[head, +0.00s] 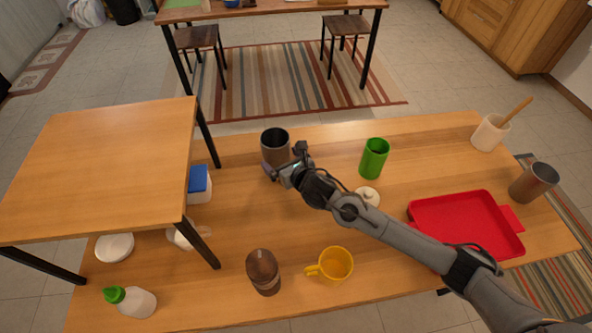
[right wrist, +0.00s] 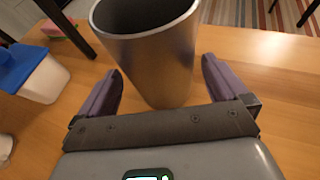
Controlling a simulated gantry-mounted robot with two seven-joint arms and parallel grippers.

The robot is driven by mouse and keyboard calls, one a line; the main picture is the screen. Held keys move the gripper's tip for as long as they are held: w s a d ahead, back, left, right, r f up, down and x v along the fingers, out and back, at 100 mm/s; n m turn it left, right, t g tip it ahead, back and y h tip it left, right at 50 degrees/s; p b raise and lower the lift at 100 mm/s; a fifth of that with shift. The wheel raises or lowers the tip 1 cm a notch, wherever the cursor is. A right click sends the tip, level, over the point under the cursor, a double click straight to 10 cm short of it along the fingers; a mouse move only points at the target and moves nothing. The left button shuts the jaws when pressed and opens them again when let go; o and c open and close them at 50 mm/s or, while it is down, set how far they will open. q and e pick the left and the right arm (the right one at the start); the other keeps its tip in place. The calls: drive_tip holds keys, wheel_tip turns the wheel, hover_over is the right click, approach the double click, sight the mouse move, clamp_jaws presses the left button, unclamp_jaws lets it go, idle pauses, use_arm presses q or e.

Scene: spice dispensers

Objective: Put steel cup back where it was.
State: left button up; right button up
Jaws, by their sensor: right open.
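A steel cup (head: 275,147) stands upright near the far edge of the wooden table, by the end of my right arm. In the right wrist view the steel cup (right wrist: 155,55) looks empty. My right gripper (head: 273,170) is open. In the right wrist view its two purple fingers (right wrist: 161,67) lie on either side of the cup's lower part, with a visible gap on each side. My left gripper is in neither view.
A green cup (head: 374,158), white lid (head: 368,196), red tray (head: 463,224) and white utensil pot (head: 490,133) lie right. A blue-lidded box (head: 199,186) and raised wooden shelf (head: 100,160) stand left. A yellow mug (head: 335,265) and brown shaker (head: 263,270) stand in front.

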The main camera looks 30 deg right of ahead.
drive_tip(key=a+v, duration=0.1)
drive_tip(key=v, duration=0.9)
drive_tip(key=shift+d+b, duration=0.35)
drive_tip(key=shift+d, duration=0.1)
